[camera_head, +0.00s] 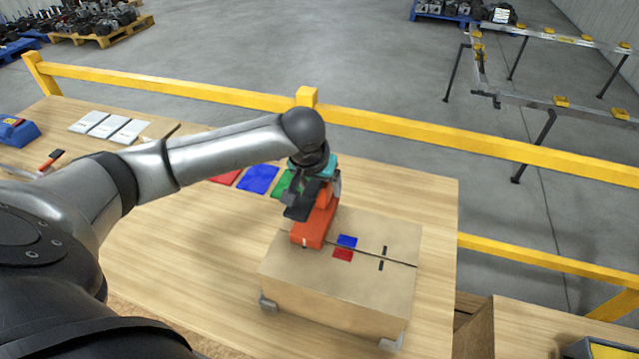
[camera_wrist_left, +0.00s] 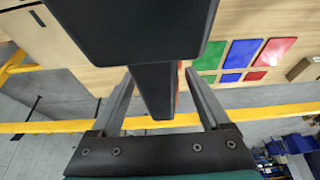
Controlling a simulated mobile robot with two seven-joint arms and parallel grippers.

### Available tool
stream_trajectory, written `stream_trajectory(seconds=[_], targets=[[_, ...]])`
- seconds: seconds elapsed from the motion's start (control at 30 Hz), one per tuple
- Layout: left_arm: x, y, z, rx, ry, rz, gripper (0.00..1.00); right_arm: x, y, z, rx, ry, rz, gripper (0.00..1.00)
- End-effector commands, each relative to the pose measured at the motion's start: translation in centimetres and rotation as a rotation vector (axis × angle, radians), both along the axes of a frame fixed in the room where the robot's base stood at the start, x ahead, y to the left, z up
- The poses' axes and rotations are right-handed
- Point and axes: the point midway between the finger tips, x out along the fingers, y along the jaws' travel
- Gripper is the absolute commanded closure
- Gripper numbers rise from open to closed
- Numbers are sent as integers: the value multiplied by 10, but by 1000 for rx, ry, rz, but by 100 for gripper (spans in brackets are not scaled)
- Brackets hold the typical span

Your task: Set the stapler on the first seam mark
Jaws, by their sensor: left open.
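An orange carton stapler (camera_head: 314,226) stands on top of the cardboard box, over the left part of its seam. Its foot appears to touch the box top; I cannot tell which mark is under it. My left gripper (camera_head: 318,187) is at the stapler's upper part. In the left wrist view the open fingers (camera_wrist_left: 160,100) stand either side of a narrow black part of the stapler (camera_wrist_left: 157,88), with gaps visible. The cardboard box (camera_head: 330,290) has a dark lengthwise seam. My right gripper is out of view.
Coloured sheets (camera_head: 258,179) and white cards (camera_head: 110,127) lie on the wooden table (camera_head: 200,270). A yellow rail (camera_head: 400,125) runs behind the table.

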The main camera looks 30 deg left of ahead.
Motion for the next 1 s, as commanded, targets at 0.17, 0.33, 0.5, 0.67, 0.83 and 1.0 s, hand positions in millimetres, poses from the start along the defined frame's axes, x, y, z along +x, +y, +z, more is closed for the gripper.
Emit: stream_trajectory(seconds=[0.17,0.33,0.5,0.67,0.83,1.0], targets=[[0,0,1,0,-1,0,20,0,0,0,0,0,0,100],[-3,0,12,0,-1,0,20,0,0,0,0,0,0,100],[-14,-3,42,0,-4,-1,20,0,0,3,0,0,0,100],[-27,-6,75,0,-5,0,20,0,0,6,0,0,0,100],[-38,-9,100,1,-3,0,20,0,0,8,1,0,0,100],[-43,-10,113,0,-1,1,20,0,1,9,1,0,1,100]])
